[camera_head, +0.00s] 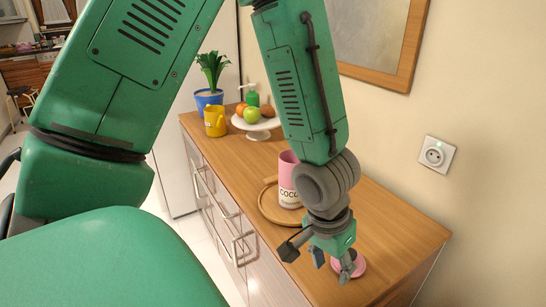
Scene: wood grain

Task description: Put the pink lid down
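The pink lid (359,268) is at the near right part of the wooden cabinet top (395,238). It appears to lie flat on the wood. My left gripper (335,266) points down right over the lid, with its fingers spread apart. One finger is in front of the lid and covers part of it; the other is to the left of it. I cannot tell whether a finger touches the lid. A pink and white canister (288,185) marked "COCO" stands upright behind the gripper, partly hidden by my arm. My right gripper is out of view.
The canister stands on a round wooden tray (268,208). Farther back are a white fruit stand (258,134), a yellow mug (215,122), a green pump bottle (252,97) and a plant in a blue pot (208,98). The wall with a socket (436,154) borders the right.

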